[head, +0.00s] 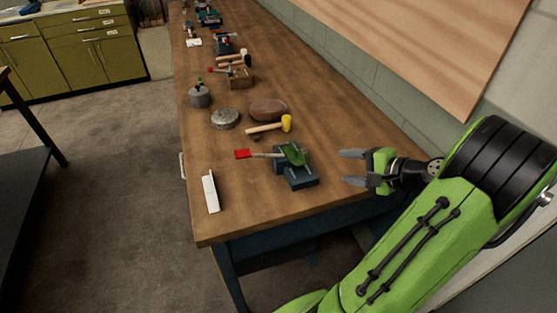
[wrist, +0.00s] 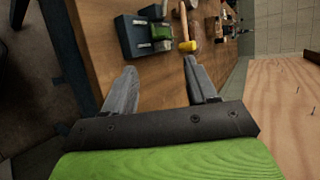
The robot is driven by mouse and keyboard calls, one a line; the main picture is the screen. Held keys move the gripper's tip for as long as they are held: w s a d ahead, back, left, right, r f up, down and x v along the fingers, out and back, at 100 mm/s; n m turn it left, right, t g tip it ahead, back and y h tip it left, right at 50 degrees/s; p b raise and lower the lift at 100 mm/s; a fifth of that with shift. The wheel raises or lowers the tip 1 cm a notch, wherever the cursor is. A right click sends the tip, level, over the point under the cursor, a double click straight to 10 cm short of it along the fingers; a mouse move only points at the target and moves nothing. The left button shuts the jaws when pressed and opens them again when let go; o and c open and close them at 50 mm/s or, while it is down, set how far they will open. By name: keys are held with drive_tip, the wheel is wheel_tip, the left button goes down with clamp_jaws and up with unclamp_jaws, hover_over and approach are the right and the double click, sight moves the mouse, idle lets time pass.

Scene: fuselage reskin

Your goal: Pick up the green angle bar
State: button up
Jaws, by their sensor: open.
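A green angle bar (head: 293,153) sits at the dark blue-grey vise (head: 296,175) near the front end of the workbench. It looks set between the vise's jaws, tilted, but its exact hold is too small to tell. In the wrist view the green bar (wrist: 161,32) shows beyond my fingertips, beside the vise (wrist: 132,38). My gripper (head: 343,167) is open and empty, to the right of the vise and apart from it. Its two grey fingers also show in the wrist view (wrist: 159,65), spread apart.
A red-handled tool (head: 256,154) lies left of the vise. A white angle piece (head: 210,191) lies at the bench's front left. A yellow-headed mallet (head: 272,126), a round grey tin (head: 225,118) and a brown rounded object (head: 268,109) lie behind. A wall borders the bench (head: 340,135) at right.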

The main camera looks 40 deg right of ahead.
drive_tip(key=b+x, duration=0.4)
drive_tip(key=x, duration=1.1)
drive_tip(key=shift+w+d+f, duration=0.1)
drive_tip(key=shift+w+f, duration=0.1)
drive_tip(key=shift+f, duration=0.1)
drive_tip(key=shift+r, duration=0.1)
clamp_jaws()
